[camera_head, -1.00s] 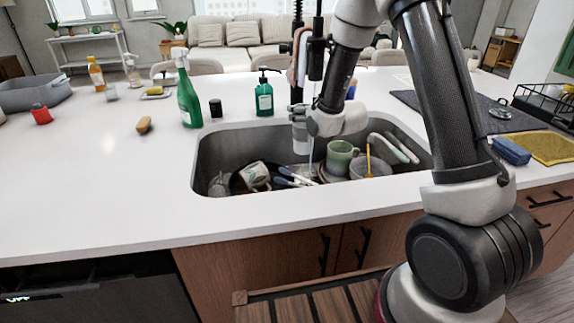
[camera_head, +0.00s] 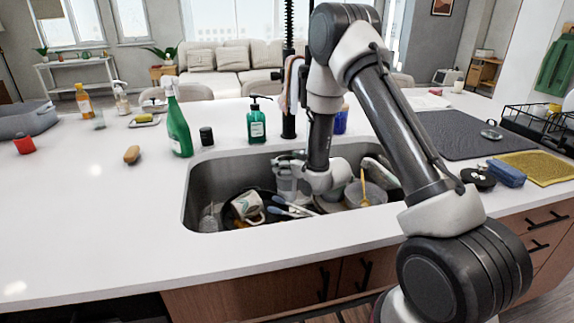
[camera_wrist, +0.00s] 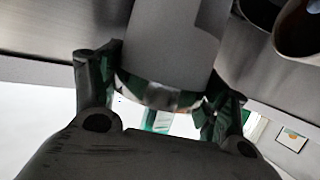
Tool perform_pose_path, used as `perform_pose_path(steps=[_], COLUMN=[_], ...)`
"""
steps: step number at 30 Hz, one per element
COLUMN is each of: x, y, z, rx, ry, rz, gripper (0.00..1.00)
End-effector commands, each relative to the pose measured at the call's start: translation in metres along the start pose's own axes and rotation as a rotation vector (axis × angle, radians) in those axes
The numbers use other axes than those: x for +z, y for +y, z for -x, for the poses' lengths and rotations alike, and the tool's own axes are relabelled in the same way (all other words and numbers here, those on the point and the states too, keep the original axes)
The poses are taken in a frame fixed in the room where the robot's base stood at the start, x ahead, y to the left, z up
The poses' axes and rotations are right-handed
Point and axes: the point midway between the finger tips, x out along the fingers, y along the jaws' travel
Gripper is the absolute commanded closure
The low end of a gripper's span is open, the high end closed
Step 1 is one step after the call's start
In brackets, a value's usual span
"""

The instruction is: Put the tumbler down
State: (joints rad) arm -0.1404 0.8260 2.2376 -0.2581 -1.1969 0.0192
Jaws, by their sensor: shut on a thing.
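The tumbler (camera_head: 287,184) is a pale grey, partly see-through cylinder, held inside the sink's opening above the dishes. In the wrist view the tumbler (camera_wrist: 172,48) fills the space between the two dark fingers, and its glassy end shows green and dark patches through it. My gripper (camera_head: 289,163) is shut on the tumbler; it also shows in the wrist view (camera_wrist: 160,82). The sink (camera_head: 205,178) is a metal basin in the white counter. Whether the tumbler touches anything below is not clear.
A patterned mug (camera_head: 246,206), blue-handled utensils (camera_head: 288,207) and a bowl (camera_head: 368,197) crowd the sink. A green soap dispenser (camera_head: 256,122), a green spray bottle (camera_head: 178,128) and a black jar (camera_head: 206,136) stand behind it. The counter (camera_head: 80,215) left of the sink is largely clear.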

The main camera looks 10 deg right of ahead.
Motion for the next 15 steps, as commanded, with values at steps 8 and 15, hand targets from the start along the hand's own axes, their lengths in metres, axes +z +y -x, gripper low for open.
perform_pose_path(steps=[8, 15], x=[0.0016, 0.0053], y=[0.0001, 0.0001], z=[-0.0009, -0.0016], rx=[0.0, 0.0], ry=[0.003, 0.0], rz=[0.0, 0.0], gripper=[0.82, 0.11])
